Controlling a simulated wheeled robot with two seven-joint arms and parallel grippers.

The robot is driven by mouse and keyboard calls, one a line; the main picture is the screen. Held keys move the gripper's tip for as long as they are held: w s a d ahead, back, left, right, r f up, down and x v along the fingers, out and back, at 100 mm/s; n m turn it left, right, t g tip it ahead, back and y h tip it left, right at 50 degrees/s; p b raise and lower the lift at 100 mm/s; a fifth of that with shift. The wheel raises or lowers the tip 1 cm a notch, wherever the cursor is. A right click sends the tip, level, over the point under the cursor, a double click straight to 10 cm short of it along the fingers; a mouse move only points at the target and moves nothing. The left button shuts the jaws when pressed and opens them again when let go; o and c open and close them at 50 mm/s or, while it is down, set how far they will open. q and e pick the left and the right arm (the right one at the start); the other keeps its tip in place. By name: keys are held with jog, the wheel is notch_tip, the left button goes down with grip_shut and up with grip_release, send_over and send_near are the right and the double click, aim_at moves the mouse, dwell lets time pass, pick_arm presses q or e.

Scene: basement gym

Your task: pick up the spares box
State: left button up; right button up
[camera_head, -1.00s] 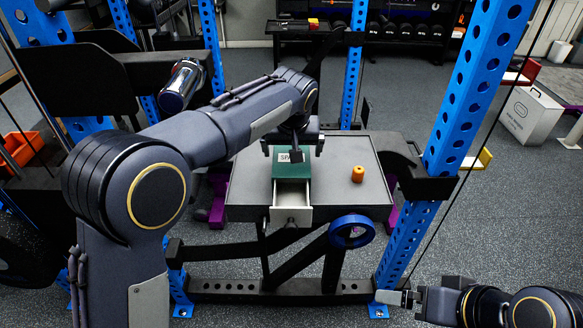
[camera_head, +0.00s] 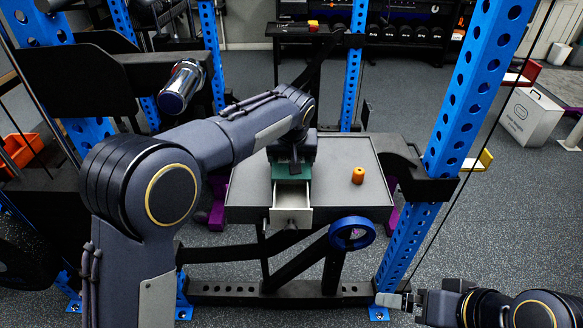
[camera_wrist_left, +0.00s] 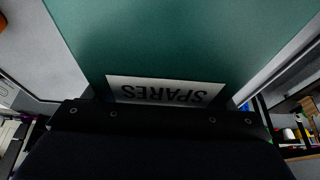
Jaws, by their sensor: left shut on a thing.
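The spares box (camera_head: 289,171) is green and stands on the grey table behind an open drawer. In the left wrist view the box (camera_wrist_left: 190,40) fills the upper middle, with its white "SPARES" label (camera_wrist_left: 165,91) upside down. My left gripper (camera_head: 292,152) is over the box and shut on it. The gripper and wrist hide most of the box in the head view, and its fingertips are not clear. My right gripper (camera_head: 400,299) is low at the right, away from the table; its jaw opening is unclear.
Blue rack posts (camera_head: 455,120) rise beside the table.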

pick_arm(q)
jog(key=shift+r, duration=0.5)
notch_tip(320, 180, up, 3)
jog(key=shift+f+p, duration=0.2)
jog(key=shift+p, duration=0.15)
jog(key=s+r, duration=0.4)
jog(key=r, duration=0.1)
jog(key=shift+s+r, duration=0.2)
jog(key=shift+s, duration=0.2)
jog(key=s+r, duration=0.4)
jog(key=s, duration=0.5)
jog(key=shift+s, duration=0.15)
